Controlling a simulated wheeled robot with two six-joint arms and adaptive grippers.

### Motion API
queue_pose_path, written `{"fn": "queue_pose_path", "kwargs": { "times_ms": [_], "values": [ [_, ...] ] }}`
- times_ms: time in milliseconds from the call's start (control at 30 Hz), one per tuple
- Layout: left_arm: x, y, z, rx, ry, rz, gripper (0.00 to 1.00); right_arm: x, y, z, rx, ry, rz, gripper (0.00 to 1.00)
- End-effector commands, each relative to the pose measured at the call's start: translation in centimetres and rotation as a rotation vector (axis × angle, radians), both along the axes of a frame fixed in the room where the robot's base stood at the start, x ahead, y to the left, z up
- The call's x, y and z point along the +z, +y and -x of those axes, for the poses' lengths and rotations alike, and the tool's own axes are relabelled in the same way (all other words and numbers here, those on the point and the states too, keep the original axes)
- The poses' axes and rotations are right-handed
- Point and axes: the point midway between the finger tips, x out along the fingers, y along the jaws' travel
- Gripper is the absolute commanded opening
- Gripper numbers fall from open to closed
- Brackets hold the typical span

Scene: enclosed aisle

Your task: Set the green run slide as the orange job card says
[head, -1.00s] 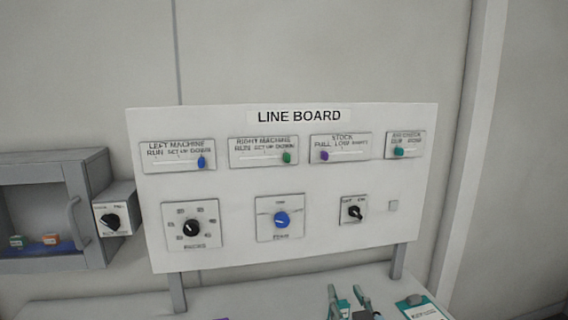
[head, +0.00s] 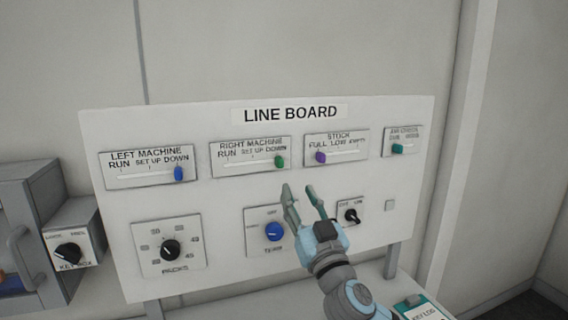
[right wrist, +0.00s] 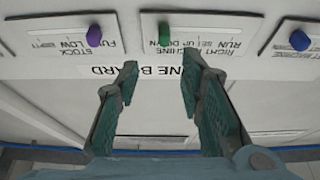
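The green slide knob (head: 280,161) sits at the right end of its track, under DOWN, on the RIGHT MACHINE plate (head: 228,168). In the right wrist view the same green knob (right wrist: 164,33) shows just beyond my fingertips. My right gripper (head: 300,192) is open and empty, with its fingers pointing up at the board, just below and right of the green knob. It looks apart from the knob. In the right wrist view its open fingers (right wrist: 160,68) frame the space short of the knob. No orange job card can be made out. My left gripper is not in view.
The LINE BOARD (head: 408,112) also carries a blue knob (head: 178,173), a purple knob (head: 320,157), a teal knob (head: 398,148) and rotary dials below. A key box (head: 90,245) and grey cabinet stand left. A teal-edged card (head: 428,310) lies lower right.

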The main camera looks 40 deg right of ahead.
Motion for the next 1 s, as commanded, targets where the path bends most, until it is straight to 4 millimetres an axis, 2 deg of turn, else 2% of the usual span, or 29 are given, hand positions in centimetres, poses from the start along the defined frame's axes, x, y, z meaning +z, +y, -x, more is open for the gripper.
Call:
{"fn": "queue_pose_path", "kwargs": {
  "times_ms": [33, 100, 300, 467, 700, 767, 933, 1000],
  "values": [
    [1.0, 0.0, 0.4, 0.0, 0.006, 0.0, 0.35, 1.2, -0.4, -1.3, 0.0, -0.004, -0.009, 0.35],
    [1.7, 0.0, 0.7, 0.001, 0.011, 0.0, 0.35, 2.1, -1.0, -3.2, 0.002, -0.004, -0.009, 0.35],
    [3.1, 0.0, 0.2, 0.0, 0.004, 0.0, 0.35, 3.6, -2.4, -7.1, 0.001, -0.002, -0.005, 0.35],
    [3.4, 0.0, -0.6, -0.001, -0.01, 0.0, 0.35, 3.9, -2.8, -8.2, 0.001, -0.001, -0.002, 0.35],
    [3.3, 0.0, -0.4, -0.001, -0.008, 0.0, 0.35, 3.8, -2.9, -8.3, -0.001, 0.0, -0.001, 0.35],
    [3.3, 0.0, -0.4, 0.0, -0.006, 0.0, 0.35, 3.8, -2.9, -8.2, -0.001, 0.0, -0.001, 0.27],
    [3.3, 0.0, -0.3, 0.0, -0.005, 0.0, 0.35, 3.8, -2.9, -8.2, -0.001, 0.0, -0.001, 0.0],
    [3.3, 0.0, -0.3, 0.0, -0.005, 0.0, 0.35, 3.8, -2.9, -8.2, -0.001, 0.0, -0.001, 0.0]
  ]
}}
